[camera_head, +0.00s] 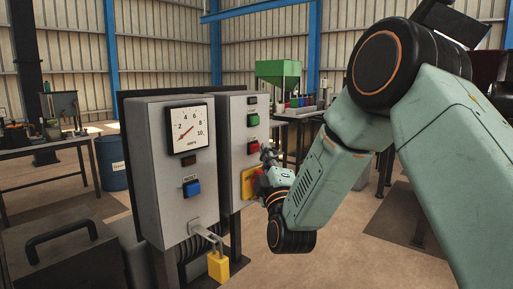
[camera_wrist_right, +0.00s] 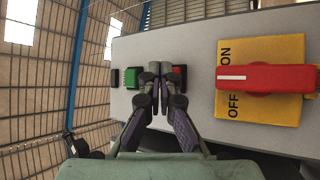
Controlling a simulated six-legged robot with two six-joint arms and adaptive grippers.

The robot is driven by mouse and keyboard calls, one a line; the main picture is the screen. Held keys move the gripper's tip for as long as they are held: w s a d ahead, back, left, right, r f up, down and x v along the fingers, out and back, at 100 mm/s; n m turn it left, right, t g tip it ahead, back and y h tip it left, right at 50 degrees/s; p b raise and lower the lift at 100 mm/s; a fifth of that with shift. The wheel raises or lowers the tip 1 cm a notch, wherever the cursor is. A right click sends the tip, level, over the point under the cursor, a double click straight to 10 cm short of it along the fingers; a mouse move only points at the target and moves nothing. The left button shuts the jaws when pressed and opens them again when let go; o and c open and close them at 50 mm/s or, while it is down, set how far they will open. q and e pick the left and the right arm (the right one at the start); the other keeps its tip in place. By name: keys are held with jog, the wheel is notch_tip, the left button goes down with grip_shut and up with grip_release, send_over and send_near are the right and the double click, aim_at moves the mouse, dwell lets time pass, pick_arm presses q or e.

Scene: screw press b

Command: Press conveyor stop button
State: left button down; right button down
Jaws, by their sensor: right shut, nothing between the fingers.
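The red stop button (camera_head: 253,147) sits on the front of the right-hand grey control box (camera_head: 237,100), below a green button (camera_head: 253,120). My right gripper (camera_head: 267,156) is shut and empty, with its fingertips close to the red button. In the right wrist view the shut fingertips (camera_wrist_right: 153,70) lie over the panel between the green button (camera_wrist_right: 131,77) and the red button (camera_wrist_right: 180,76), partly covering the red one. I cannot tell whether they touch it. My left gripper is not in view.
A red rotary switch (camera_wrist_right: 265,78) on a yellow plate (camera_wrist_right: 262,112) is beside the red button. The left box (camera_head: 170,140) carries a dial (camera_head: 187,129), a blue button (camera_head: 192,188) and a yellow padlock (camera_head: 218,267). A workbench (camera_head: 45,152) and blue drum (camera_head: 113,162) stand behind.

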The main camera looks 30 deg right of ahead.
jog(key=shift+s+d, duration=0.1)
jog(key=shift+s, duration=0.15)
jog(key=shift+s+d+p, duration=0.3)
jog(key=shift+s+p, duration=0.1)
jog(key=shift+s, duration=0.35)
jog(key=shift+s+d+p, duration=0.3)
jog(key=shift+s+p, duration=0.1)
jog(key=shift+s, duration=0.4)
jog(key=shift+s+d+p, duration=0.3)
jog(key=shift+s+p, duration=0.1)
jog(key=shift+s, duration=0.35)
